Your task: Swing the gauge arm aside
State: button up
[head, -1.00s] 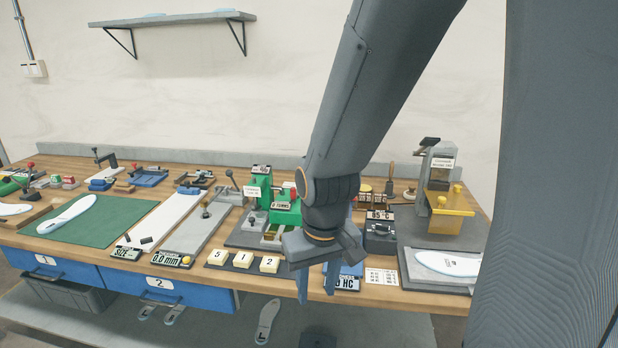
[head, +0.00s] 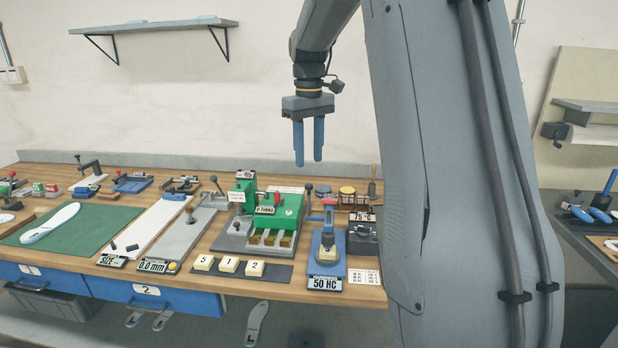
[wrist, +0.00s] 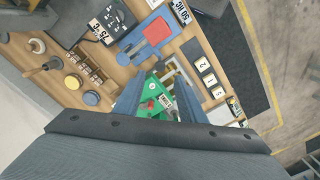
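My gripper (head: 309,145) hangs above the back of the bench, fingers down, with an empty gap between its two blue fingers. In the wrist view it is also open, over the green device (wrist: 150,92). I cannot tell for certain which part is the gauge arm. My gripper touches neither.
The green device (head: 288,214) with white keys stands between the two gauges. Number tiles (head: 229,265) lie in front of it. A black "75 °C" box (head: 362,238) is right of the blue stand. A white strip (head: 150,225) and green mat (head: 100,222) are left.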

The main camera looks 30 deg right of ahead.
aim_at(309, 184)
notch_tip(309, 184, down, 7)
jog(key=shift+f+p, duration=0.2)
jog(key=shift+p, duration=0.85)
grip_shut()
